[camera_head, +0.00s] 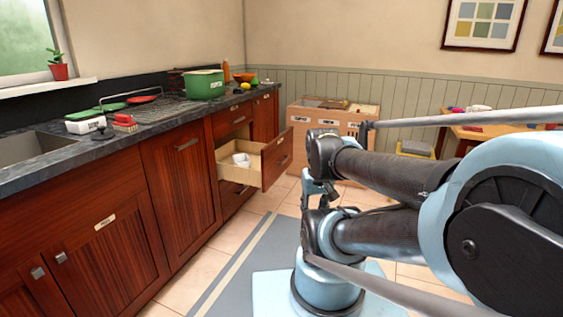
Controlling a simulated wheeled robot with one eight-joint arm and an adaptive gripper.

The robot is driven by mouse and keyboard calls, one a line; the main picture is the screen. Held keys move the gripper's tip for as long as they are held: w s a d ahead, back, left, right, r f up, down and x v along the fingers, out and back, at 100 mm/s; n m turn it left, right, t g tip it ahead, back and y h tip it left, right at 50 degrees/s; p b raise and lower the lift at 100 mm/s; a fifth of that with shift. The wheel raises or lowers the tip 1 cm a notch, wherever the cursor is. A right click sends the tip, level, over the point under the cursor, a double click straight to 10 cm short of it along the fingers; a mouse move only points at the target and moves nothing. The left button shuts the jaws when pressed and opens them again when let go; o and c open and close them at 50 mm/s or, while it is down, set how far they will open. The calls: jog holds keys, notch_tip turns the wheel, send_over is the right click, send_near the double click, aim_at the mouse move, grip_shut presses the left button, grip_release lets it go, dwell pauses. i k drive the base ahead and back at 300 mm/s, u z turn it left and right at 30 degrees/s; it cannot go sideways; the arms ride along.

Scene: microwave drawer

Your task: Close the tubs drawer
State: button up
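A dark red wooden drawer (276,160) is pulled out from the base cabinets. My arm reaches in from the right. What looks like my gripper (318,188) is just right of the open drawer's front, apart from it in the picture. Its fingers are too small and overlapped by arm links to read.
A countertop (88,148) above the cabinets holds a green pot (203,84), a dish rack and a sink. A wooden crate-like unit (325,118) stands behind the drawer. A table (490,130) is at back right.

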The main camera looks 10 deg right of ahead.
aim_at(269, 161)
jog(key=z, duration=0.05)
jog(key=i, duration=1)
jog(key=u, duration=0.05)
